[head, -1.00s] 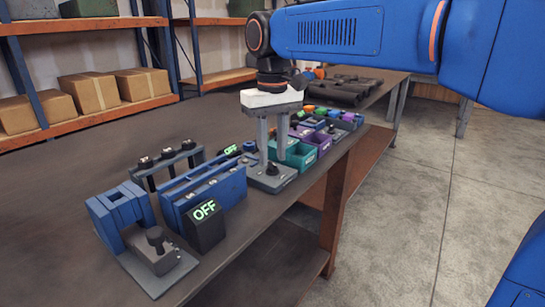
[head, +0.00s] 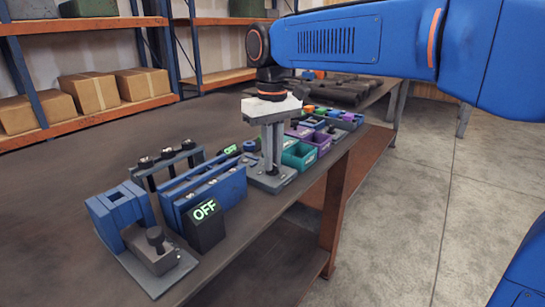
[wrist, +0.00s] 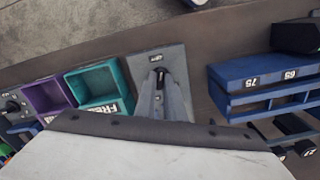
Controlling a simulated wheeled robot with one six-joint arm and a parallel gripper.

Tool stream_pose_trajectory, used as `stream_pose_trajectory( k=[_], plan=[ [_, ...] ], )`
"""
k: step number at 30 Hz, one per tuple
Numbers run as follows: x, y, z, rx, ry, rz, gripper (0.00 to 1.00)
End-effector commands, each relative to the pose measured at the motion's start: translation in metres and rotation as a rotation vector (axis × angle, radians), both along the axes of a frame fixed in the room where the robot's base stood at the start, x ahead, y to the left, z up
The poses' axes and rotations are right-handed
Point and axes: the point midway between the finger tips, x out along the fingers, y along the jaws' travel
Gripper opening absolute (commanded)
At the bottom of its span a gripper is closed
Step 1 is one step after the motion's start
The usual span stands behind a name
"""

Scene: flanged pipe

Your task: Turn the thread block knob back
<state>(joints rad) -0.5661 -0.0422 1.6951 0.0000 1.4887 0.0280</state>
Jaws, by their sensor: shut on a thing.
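The thread block (head: 262,182) is a grey plate near the table's front edge, left of the teal bin in the head view. In the wrist view its plate (wrist: 173,57) has a small white label. My gripper (head: 271,168) points straight down over it. Its two grey fingers are close together and shut on the dark knob, which they mostly hide in the head view. In the wrist view a dark bit of the knob (wrist: 159,73) shows at the fingertips (wrist: 161,80). The knob's turn angle cannot be told.
A blue rack (head: 205,193) and a black box reading OFF (head: 205,225) stand left of the block. A teal bin (head: 299,154) and a purple bin (head: 317,140) are close on its right. A blue and grey fixture (head: 125,215) is at the front left.

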Motion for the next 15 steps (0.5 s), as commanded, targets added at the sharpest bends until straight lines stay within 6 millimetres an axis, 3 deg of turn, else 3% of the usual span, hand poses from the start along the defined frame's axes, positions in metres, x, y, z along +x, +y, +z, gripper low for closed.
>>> stream_pose_trajectory(
  k=[15],
  plan=[
    [0.0001, 0.0000, 0.0002, 0.000, 0.000, 0.373, 0.00]
  ],
)
